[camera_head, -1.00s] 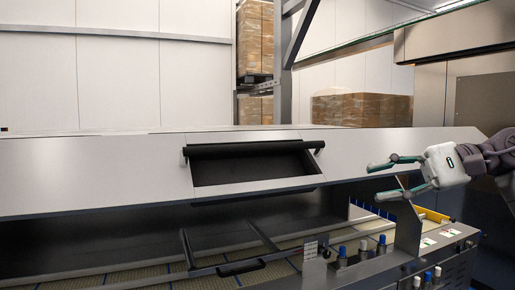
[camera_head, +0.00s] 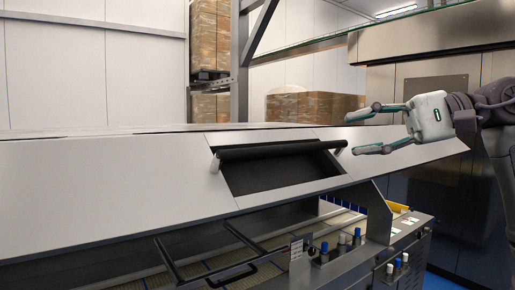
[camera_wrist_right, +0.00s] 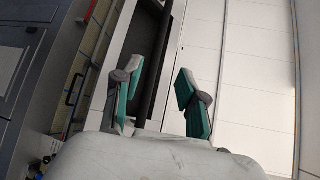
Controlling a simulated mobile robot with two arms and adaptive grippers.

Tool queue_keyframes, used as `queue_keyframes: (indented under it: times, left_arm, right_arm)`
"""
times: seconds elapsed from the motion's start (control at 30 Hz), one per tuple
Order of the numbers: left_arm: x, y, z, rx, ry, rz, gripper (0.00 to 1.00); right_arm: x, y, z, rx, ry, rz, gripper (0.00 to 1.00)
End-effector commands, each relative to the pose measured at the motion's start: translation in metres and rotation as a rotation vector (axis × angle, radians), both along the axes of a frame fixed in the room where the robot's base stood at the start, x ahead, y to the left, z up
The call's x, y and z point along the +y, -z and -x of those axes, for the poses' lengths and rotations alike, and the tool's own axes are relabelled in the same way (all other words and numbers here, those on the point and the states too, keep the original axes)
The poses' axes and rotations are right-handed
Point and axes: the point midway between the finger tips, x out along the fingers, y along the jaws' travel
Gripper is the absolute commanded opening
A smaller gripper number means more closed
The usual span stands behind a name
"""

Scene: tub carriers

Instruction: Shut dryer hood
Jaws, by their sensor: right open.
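The dryer hood (camera_head: 100,185) is a long light-grey panel across the head view. It stands raised, with a dark gap under its lower edge. A black bar handle (camera_head: 278,150) runs across a dark recess (camera_head: 280,173) in the hood. My right gripper (camera_head: 364,132) is open and empty, just right of the handle's right end, fingers pointing left. In the right wrist view the dark handle (camera_wrist_right: 161,65) lies beyond and between the open fingers (camera_wrist_right: 160,98); I see no contact. My left gripper is not in view.
Below the hood are a conveyor bed (camera_head: 150,284), a black frame with a handle (camera_head: 232,276) and a control panel with blue and white knobs (camera_head: 345,240). A metal cabinet (camera_head: 420,90) stands behind my right arm. Boxes (camera_head: 315,106) are stacked behind the hood.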

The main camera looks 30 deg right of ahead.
Motion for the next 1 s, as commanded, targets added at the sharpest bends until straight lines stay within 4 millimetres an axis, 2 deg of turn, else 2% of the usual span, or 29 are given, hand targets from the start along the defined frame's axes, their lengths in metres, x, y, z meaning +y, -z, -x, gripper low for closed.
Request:
queue_keyframes:
  times: [0.33, 0.47, 0.7, 1.0]
  left_arm:
    - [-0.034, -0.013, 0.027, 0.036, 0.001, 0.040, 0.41]
    - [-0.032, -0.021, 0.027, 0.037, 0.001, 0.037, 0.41]
    - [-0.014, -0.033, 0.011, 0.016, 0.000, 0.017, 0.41]
    - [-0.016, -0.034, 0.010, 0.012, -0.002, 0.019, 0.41]
  right_arm:
    - [0.049, 0.013, -0.040, 0.005, -0.003, 0.001, 0.41]
    - [0.070, 0.018, -0.056, 0.004, -0.005, 0.002, 0.41]
    - [0.094, 0.027, -0.076, 0.003, -0.002, 0.000, 0.41]
    - [0.101, 0.031, -0.082, 0.000, 0.000, -0.002, 0.41]
